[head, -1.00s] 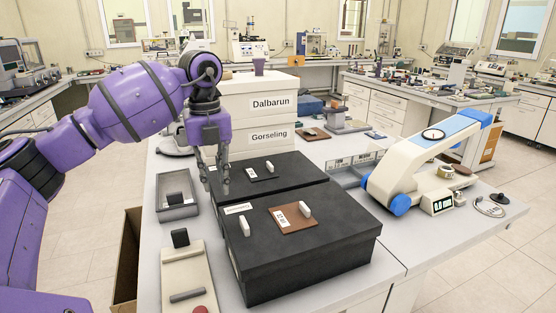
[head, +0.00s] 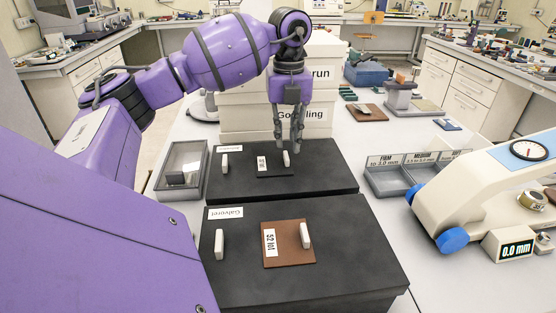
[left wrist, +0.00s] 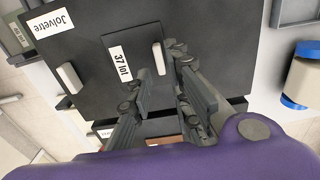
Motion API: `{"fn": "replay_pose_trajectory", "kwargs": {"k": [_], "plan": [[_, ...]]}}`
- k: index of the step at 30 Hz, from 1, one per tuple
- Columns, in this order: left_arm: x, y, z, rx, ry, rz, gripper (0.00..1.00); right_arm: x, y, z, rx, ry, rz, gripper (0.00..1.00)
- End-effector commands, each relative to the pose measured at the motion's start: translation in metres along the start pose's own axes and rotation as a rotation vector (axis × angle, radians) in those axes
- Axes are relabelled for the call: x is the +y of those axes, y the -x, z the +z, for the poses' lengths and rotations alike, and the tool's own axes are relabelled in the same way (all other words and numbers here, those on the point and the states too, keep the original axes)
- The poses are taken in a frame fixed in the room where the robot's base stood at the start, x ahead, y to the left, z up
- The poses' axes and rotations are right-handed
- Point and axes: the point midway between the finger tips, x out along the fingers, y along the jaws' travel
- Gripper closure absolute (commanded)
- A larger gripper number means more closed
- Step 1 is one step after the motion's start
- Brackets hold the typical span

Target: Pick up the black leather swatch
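The black leather swatch (head: 274,168) lies flat on top of the far black box (head: 330,180). It carries a white label reading "37 lot", and a white upright tab (head: 286,158) stands at its right edge. In the left wrist view the swatch (left wrist: 137,45) and its tab (left wrist: 158,58) show just beyond the fingertips. My left gripper (head: 297,146) points down over the box near the tab. In the left wrist view (left wrist: 165,72) its fingers are apart, with nothing between the pads. Contact with the tab cannot be told. My right gripper is not in view.
A nearer black box (head: 300,285) labelled Galveret bears a brown swatch (head: 290,240). White stacked boxes (head: 240,105) stand behind my gripper. A grey tray (head: 183,170) is at left; sorting bins (head: 390,180) and a white-blue gauge (head: 470,190) are at right.

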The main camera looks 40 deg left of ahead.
Motion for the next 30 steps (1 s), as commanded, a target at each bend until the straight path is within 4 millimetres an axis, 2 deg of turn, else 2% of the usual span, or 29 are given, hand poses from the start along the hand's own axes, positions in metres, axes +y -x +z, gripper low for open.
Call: {"fn": "replay_pose_trajectory", "kwargs": {"k": [7, 11, 18, 22, 30], "plan": [[0.003, -0.034, 0.001, 0.0, 0.0, -0.002, 0.82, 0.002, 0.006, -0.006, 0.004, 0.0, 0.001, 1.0], [0.003, -0.046, 0.001, 0.0, -0.001, -0.002, 0.82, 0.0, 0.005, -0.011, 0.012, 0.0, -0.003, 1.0], [0.003, -0.049, 0.001, -0.001, -0.001, -0.002, 0.82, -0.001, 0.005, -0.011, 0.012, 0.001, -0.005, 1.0], [0.003, -0.049, 0.001, -0.001, -0.001, -0.002, 0.99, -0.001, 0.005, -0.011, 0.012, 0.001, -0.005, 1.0], [0.003, -0.048, 0.001, -0.001, -0.001, -0.002, 1.0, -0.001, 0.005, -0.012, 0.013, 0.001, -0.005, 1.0]]}}
